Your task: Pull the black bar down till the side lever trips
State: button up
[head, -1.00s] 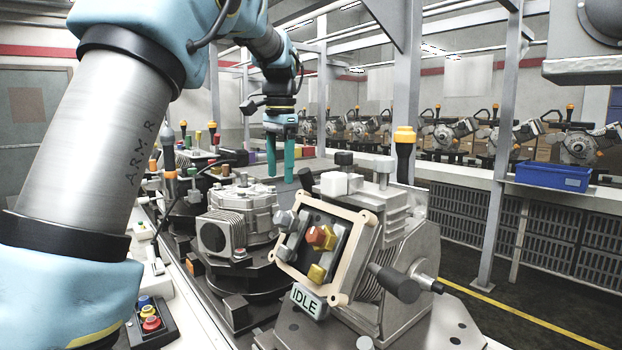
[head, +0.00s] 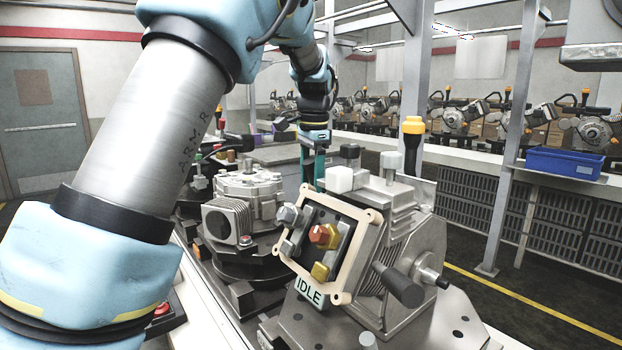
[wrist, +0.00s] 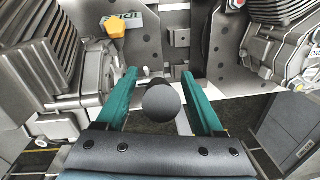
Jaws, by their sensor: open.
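The fixture with the IDLE plate (head: 308,291) stands in the head view. A black cylindrical handle (head: 398,285) sticks out from its right side, beside a metal shaft end (head: 432,276). My gripper (head: 313,180) is open behind the fixture's upper left, fingers pointing down, their tips partly hidden. In the wrist view, a rounded black end (wrist: 162,102) shows between the two spread teal fingers, with a gap on both sides. I cannot tell whether it is the black bar or which head-view part it matches. I cannot single out the side lever.
A grey ribbed motor (head: 240,205) stands left of the fixture. A white block (head: 339,179) and an orange-topped post (head: 413,145) rise from the fixture. A blue bin (head: 565,163) is at the back right. In the wrist view, machine bodies flank my fingers closely.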

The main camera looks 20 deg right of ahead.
jog(key=shift+f, duration=0.3)
grip_shut()
dwell(0.5)
dwell(0.8)
